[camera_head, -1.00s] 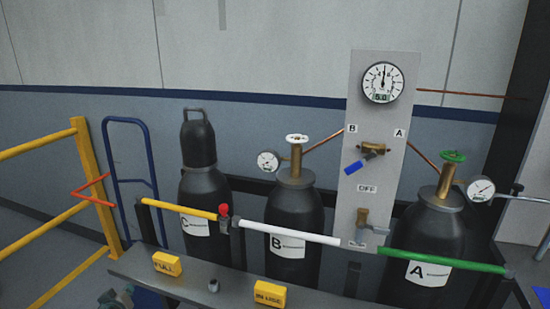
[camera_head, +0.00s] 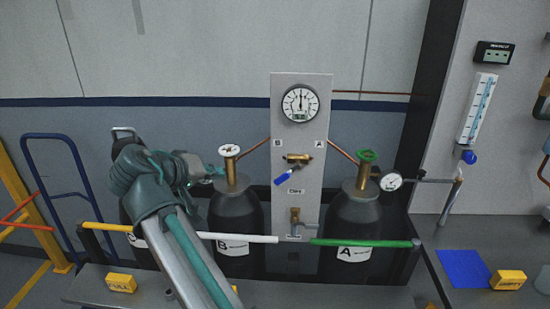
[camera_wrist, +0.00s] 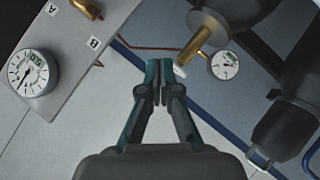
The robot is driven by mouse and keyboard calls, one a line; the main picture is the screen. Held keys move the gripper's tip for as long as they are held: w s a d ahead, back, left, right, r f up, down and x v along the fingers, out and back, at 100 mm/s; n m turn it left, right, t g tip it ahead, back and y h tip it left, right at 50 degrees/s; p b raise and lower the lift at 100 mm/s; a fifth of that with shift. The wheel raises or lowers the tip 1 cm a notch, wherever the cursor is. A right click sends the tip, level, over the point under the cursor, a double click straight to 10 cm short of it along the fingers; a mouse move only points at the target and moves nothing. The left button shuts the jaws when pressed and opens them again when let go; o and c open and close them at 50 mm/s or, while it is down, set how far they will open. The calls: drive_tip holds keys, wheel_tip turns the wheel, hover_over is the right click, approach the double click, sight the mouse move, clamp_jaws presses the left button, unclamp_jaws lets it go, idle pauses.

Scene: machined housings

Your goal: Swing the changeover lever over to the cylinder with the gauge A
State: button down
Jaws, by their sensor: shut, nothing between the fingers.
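The changeover lever has a blue handle (camera_head: 283,178) on a brass valve (camera_head: 298,158) on the grey panel (camera_head: 287,99). The handle slants down and left, toward the B side. Labels B (camera_head: 278,143) and A (camera_head: 319,144) stand above it, OFF below. Cylinder A (camera_head: 352,220) stands right of the panel with a green handwheel; its gauge (camera_head: 391,180) shows beside it. Cylinder B (camera_head: 235,215) stands left. My gripper (camera_head: 219,172) is shut and empty, near cylinder B's valve neck. In the wrist view its fingertips (camera_wrist: 160,70) are together; the blue handle is not visible there.
A white rail (camera_head: 238,238) and a green rail (camera_head: 362,243) run in front of the cylinders. Copper pipes (camera_head: 253,148) join the valves to the panel. A round dial (camera_head: 300,103) tops the panel. Yellow blocks (camera_head: 121,283) sit on the front ledge. My arm covers cylinder C partly.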

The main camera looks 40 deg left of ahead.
drive_tip(key=w+d+r+m+h+p, duration=0.1)
drive_tip(key=w+d+r+h, duration=0.1)
drive_tip(key=d+r, duration=0.3)
drive_tip(key=p, duration=0.4)
approach(288, 174)
drive_tip(key=w+a+f, duration=0.2)
drive_tip(key=w+a, duration=0.1)
drive_tip(key=w, duration=0.2)
drive_tip(key=shift+w+d+f+p, duration=0.15)
drive_tip(key=shift+d+f, duration=0.05)
drive_tip(key=shift+f, duration=0.3)
drive_tip(key=shift+w+d+f+p, duration=0.15)
drive_tip(key=shift+d+f, duration=0.1)
drive_tip(key=shift+f, duration=0.3)
drive_tip(key=shift+w+d+f, duration=0.1)
drive_tip(key=shift+w+f, duration=0.05)
